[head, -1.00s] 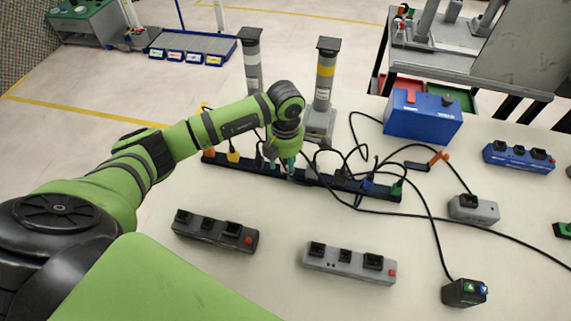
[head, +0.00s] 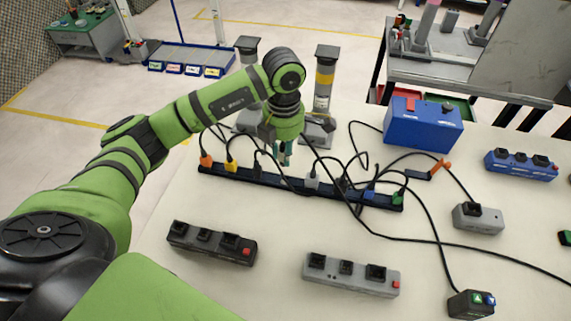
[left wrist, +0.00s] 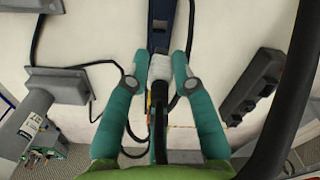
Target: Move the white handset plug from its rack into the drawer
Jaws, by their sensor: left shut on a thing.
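My left gripper (head: 285,157) is above the long dark rack (head: 275,179), fingers pointing down. In the left wrist view its two teal fingers (left wrist: 159,62) are shut on the white handset plug (left wrist: 160,69), one finger on each side. A black cable runs back from the plug between the fingers. In the head view the fingers hide most of the plug, which looks raised clear of the rack. A grey-white plug (head: 312,180) sits in the rack just right of the gripper. I cannot make out the drawer. My right gripper is not in view.
Orange (head: 206,160), yellow (head: 231,166), blue (head: 369,193) and green (head: 398,198) plugs stand in the rack. Loose black cables cross the table to the right. A black socket strip (head: 211,243) and a grey one (head: 351,274) lie in front. A blue box (head: 423,124) stands behind.

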